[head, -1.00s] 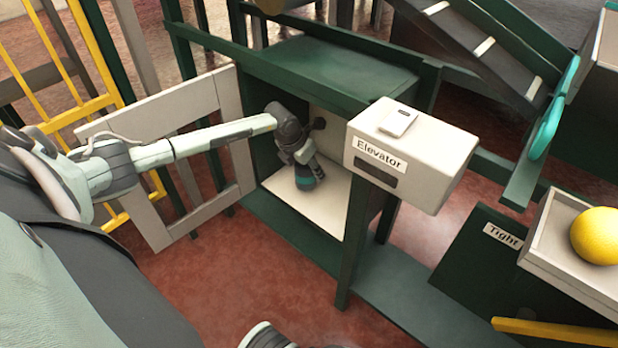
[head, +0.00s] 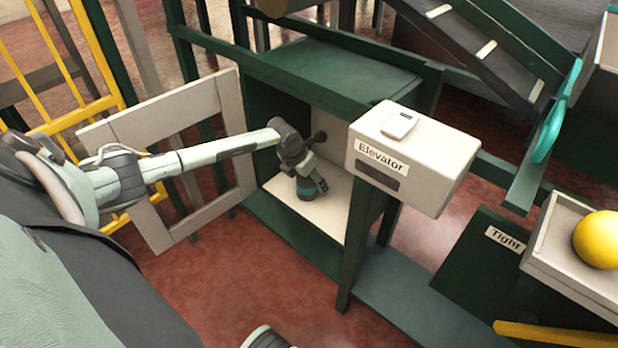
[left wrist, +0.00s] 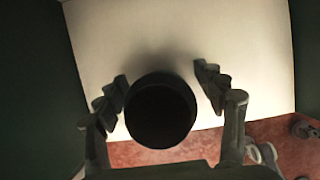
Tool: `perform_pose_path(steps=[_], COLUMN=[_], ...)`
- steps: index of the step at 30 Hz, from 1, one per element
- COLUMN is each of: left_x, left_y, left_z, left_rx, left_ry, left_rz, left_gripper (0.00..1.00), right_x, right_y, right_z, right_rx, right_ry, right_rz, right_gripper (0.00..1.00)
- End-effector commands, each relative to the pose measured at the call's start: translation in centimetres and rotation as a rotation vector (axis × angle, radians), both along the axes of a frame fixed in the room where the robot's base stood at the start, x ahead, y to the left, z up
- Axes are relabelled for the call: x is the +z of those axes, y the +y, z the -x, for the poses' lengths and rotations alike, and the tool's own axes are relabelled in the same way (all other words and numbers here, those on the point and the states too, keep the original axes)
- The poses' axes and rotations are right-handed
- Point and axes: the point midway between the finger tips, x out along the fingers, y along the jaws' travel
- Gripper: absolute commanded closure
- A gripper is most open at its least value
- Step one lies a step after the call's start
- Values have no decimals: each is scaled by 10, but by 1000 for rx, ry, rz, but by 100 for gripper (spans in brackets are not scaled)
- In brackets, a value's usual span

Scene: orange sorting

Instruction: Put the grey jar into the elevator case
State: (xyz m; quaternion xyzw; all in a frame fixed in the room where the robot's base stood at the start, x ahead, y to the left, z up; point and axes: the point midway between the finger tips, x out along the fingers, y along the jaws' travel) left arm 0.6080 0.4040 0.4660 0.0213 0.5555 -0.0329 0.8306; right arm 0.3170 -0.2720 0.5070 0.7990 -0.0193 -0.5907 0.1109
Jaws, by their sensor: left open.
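The elevator case (head: 256,118) is a green cabinet with a pale floor and its pale barred door (head: 163,240) swung open to the left. In the left wrist view the jar is a dark round shape (left wrist: 160,112) between the two spread fingers, with a gap at the upper right. My right gripper is not in view.
A white box labelled Elevator (head: 415,150) stands on a green post right of the opening. A tray (head: 560,235) with a yellow ball (head: 598,240) is at the far right. Red floor (head: 240,290) lies clear in front.

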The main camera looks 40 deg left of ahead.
Motion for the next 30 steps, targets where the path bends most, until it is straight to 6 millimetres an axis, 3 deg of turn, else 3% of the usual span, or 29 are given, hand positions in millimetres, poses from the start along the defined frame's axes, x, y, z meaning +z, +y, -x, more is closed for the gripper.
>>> perform_pose_path(steps=[5,18,24,30], left_x=[19,97,111,111], left_y=[2,4,4,4], left_z=[7,40,45,46], left_rx=[-1,-1,0,0], left_ry=[-2,0,-1,0], left_rz=[-2,-2,-1,0], left_gripper=[30,30,30,30], right_x=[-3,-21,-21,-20], right_y=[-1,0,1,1], right_z=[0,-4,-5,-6], right_rx=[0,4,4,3], right_ry=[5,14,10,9], right_rz=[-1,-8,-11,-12], right_gripper=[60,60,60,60])
